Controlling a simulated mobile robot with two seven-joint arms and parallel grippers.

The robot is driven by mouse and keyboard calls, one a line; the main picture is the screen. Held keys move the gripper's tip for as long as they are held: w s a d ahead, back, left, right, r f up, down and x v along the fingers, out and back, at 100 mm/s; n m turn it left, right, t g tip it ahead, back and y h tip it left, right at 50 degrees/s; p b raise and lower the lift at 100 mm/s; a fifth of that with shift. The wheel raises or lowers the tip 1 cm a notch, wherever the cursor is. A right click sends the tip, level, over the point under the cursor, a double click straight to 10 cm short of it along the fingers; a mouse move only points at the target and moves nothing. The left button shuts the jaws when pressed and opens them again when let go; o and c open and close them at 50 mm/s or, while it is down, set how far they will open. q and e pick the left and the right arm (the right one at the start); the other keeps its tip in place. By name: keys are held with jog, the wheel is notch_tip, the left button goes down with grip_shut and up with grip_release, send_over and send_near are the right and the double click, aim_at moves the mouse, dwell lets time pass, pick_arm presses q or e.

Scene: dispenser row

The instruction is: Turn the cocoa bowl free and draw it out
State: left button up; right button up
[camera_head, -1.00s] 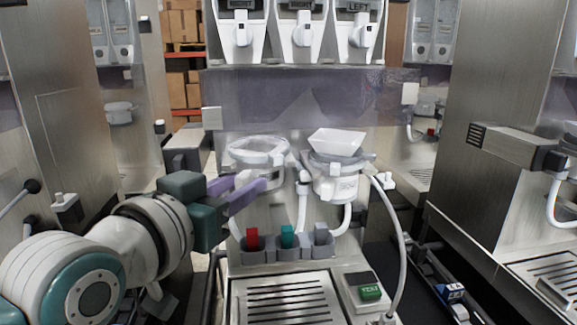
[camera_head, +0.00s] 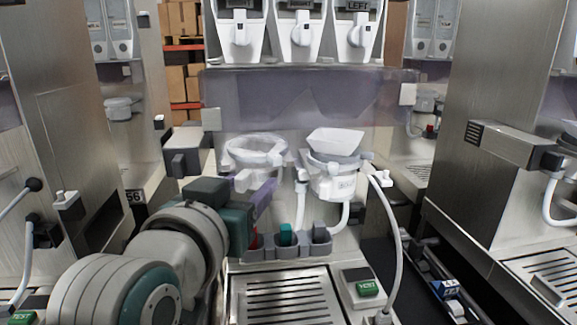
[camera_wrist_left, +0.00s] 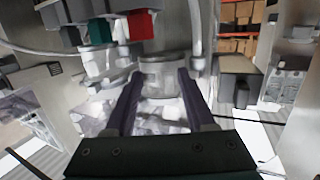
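Two clear-and-white mixing bowls are on the machine front, a left one (camera_head: 255,152) and a right one (camera_head: 338,184) with a white funnel (camera_head: 336,141) on top. The right bowl's label is too small to read, so I cannot tell which is the cocoa bowl. My left gripper (camera_head: 252,190) is just below and in front of the left bowl. In the left wrist view its purple fingers (camera_wrist_left: 160,100) are apart, with a pale translucent cylindrical part (camera_wrist_left: 165,76) showing between them; contact is unclear. My right gripper is not in view.
A grey holder (camera_head: 284,250) with red, teal and grey pieces sits below the bowls, close to my left gripper. A drip grille (camera_head: 285,297) and a green button (camera_head: 368,289) are lower down. A white hose (camera_head: 397,240) hangs right. Neighbouring machines stand on both sides.

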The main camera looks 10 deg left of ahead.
pick_arm(q)
jog(key=shift+w+a+r, duration=0.1)
jog(key=shift+w+r, duration=0.2)
jog(key=shift+w, duration=0.1)
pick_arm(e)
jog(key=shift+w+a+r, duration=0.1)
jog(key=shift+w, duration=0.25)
pick_arm(q)
jog(key=shift+s, duration=0.1)
jog(key=shift+s, duration=0.3)
jog(key=s+r, duration=0.1)
jog(key=s, duration=0.8)
jog(key=s+a+f+m+g+y, duration=0.1)
jog(key=s+a+f+g, duration=0.4)
jog(key=s, duration=0.5)
jog(key=s+a+f+g, duration=0.2)
jog(key=s+f+g, duration=0.55)
jog(key=s, duration=0.25)
jog(key=r+p, duration=3.7)
jog(key=r, duration=0.1)
jog(key=shift+s+a, duration=0.15)
jog(key=shift+s, duration=0.1)
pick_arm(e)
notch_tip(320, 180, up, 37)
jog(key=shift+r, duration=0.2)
